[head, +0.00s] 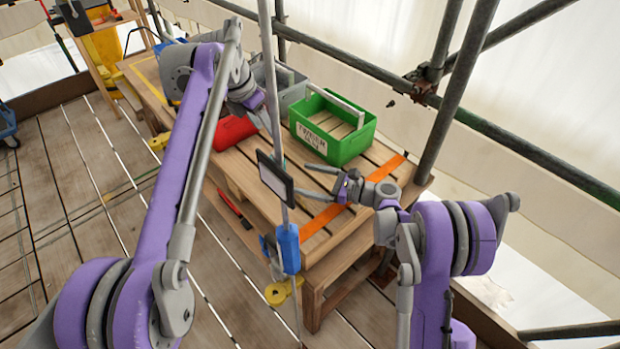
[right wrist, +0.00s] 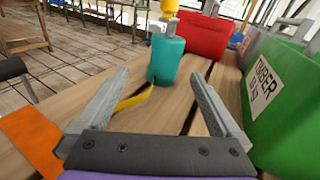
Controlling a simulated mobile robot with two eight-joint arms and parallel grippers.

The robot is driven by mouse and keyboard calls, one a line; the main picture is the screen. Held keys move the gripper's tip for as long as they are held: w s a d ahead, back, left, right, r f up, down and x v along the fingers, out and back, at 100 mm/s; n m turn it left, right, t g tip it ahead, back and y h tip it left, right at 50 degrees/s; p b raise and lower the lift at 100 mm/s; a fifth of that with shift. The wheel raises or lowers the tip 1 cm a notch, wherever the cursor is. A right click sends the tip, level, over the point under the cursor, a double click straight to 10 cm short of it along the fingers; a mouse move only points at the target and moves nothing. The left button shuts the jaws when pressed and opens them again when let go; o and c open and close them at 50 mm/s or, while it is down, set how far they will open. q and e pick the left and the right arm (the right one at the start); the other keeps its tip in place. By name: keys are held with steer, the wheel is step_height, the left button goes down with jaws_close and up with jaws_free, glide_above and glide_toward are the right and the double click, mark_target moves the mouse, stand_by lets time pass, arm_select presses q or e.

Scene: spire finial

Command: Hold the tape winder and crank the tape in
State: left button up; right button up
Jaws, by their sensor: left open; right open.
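The tape winder (right wrist: 166,60) appears to be the teal body in the right wrist view, with a grey part and a yellow knob on top. A yellow strip (right wrist: 134,102), likely its tape, sticks out low toward me. It stands upright on the wooden planks. In the head view it is mostly hidden behind a dark-framed panel and a pole. My right gripper (head: 312,181) is open and empty, its fingers pointing at the winder, which is just beyond the tips. My left gripper (head: 268,120) is open above the bench, partly hidden by the pole.
A green crate (head: 358,137) stands right of the winder and a red box (head: 233,131) beyond it. A vertical pole with a dark-framed panel (head: 274,178) and blue sleeve (head: 289,248) crosses in front. An orange strip (head: 323,219) marks the bench's near end.

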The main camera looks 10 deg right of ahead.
steer(key=shift+w+d+f+m+y, duration=0.3)
steer(key=shift+w+m+y, duration=0.1)
steer(key=shift+m, duration=0.1)
steer(key=shift+w+a, duration=0.1)
steer(key=shift+a, duration=0.15)
steer(key=x, duration=1)
steer(key=shift+w+r, duration=0.15)
steer(key=c, duration=1.5)
